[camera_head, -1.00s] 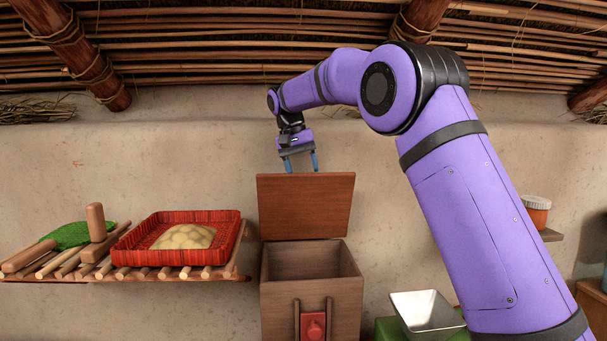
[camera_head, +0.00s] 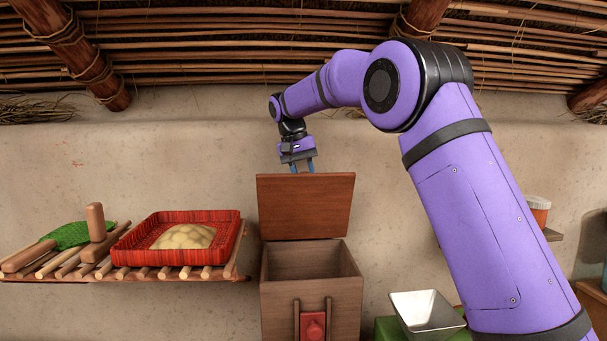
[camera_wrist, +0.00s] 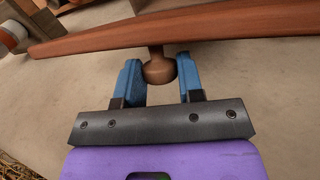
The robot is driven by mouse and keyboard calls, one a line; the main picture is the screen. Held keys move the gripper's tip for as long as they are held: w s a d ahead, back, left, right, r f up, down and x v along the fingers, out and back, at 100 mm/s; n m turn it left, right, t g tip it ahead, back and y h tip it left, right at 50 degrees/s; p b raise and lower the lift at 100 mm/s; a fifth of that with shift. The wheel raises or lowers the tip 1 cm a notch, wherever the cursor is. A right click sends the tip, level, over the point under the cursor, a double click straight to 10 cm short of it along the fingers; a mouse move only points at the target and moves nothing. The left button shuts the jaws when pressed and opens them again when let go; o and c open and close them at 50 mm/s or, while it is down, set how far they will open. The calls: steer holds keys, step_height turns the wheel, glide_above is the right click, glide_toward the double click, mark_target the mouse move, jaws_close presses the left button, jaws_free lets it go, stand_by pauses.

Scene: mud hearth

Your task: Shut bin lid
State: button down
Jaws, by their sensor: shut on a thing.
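The wooden bin (camera_head: 340,289) stands in the middle of the head view with its mouth uncovered. Its reddish-brown lid (camera_head: 305,205) stands raised, nearly upright, at the back of the bin. My gripper (camera_head: 303,168) is at the lid's top edge, its fingertips partly hidden behind it. In the wrist view the blue fingers (camera_wrist: 161,82) are shut on a round brown knob (camera_wrist: 158,70), one on each side. The knob's stem joins the lid (camera_wrist: 215,28), seen there along its edge.
A slatted shelf (camera_head: 215,272) at the left holds a red woven tray (camera_head: 124,254) with a pale mound. At the lower right a metal pan (camera_head: 424,311) sits on a green surface. The mud wall (camera_head: 200,130) is behind, with a cane ceiling above.

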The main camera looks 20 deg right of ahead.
steer(key=shift+s+a+f+t, duration=0.15)
steer(key=shift+s+t, duration=0.35)
steer(key=shift+s, duration=0.3)
steer(key=shift+s+a+f+m+t+h, duration=0.15)
steer(key=shift+s+a+f+t, duration=0.55)
steer(key=shift+s+f, duration=1.9)
steer(key=shift+s+a+f+m+t+h, duration=0.2)
steer(key=shift+s+f+t, duration=0.75)
steer(key=shift+s+f, duration=1.6)
steer(key=shift+s+a+f+n+t+h, duration=0.2)
steer(key=shift+s+a+f+t, duration=0.5)
steer(key=shift+s+f, duration=1.9)
steer(key=shift+w+d+f, duration=0.1)
steer(key=shift+d+f, duration=0.05)
steer(key=c, duration=0.8)
jaws_free()
steer(key=shift+o, duration=0.2)
